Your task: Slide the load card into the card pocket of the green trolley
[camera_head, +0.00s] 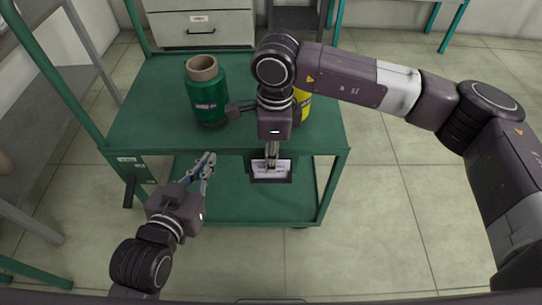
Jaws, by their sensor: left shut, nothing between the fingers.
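The green trolley (232,213) stands in front of me, with an upper deck and a lower shelf. A dark card pocket (271,180) is at the front edge of its upper deck, right of centre. The white load card (284,167) is at the pocket, its lower part seemingly inside; how deep I cannot tell. My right gripper (271,166) points down at the card, its fingers close together on it and covering its middle. My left gripper (209,160) is shut and empty, left of the pocket and apart from it.
A green bobbin (206,98) with a brown core stands on the upper deck. A yellow bobbin (303,107) is partly hidden behind my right wrist. A grey drawer cabinet (200,30) stands behind the trolley. The floor right of the trolley is clear.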

